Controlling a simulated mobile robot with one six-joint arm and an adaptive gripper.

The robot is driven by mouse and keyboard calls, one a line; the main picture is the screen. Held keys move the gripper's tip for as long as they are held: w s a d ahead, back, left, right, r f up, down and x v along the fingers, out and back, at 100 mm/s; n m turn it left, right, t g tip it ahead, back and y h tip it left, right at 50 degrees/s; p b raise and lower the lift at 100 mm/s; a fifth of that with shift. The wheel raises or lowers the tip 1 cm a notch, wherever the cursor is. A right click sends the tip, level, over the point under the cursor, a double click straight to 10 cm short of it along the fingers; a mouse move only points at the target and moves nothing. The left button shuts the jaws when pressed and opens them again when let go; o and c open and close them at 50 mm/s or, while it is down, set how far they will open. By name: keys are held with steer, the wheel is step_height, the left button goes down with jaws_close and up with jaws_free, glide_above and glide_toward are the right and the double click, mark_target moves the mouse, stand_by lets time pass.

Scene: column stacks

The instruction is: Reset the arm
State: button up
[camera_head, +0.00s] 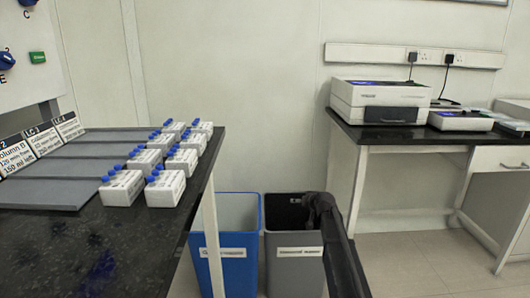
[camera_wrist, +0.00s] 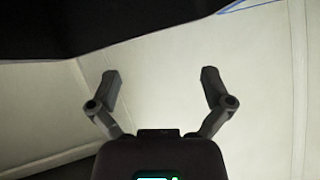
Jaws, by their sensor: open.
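My gripper (camera_wrist: 160,88) shows in the wrist view with its two fingers spread wide apart and nothing between them. Behind the fingers is a pale, plain surface, and a dark shape fills the top of that view. In the head view a dark part of my arm rises from the bottom, just right of the grey bin. I cannot make out the fingers there.
A black bench (camera_head: 60,245) at left holds several white bottle packs (camera_head: 165,189) with blue caps and grey sloping boards (camera_head: 95,145). A blue bin (camera_head: 238,235) and a grey bin (camera_head: 284,215) stand beside it. A printer-like device (camera_head: 380,98) sits on the right bench. Floor at right is clear.

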steer(key=s+r+g+h+p, duration=0.2)
steer(key=s+g+p, duration=0.45)
steer(key=s, duration=1.45)
steer(key=s+r+g+h+p, duration=0.25)
steer(key=s+g+p, duration=0.35)
steer(key=s, duration=1.5)
step_height(320, 180, up, 37)
steer(key=t+p, duration=0.1)
steer(key=p, duration=3.6)
steer(key=shift+m, duration=0.3)
steer(key=shift+s+f+t+y, duration=0.1)
steer(key=shift+f+t+y, duration=0.05)
steer(key=shift+t+y, duration=0.1)
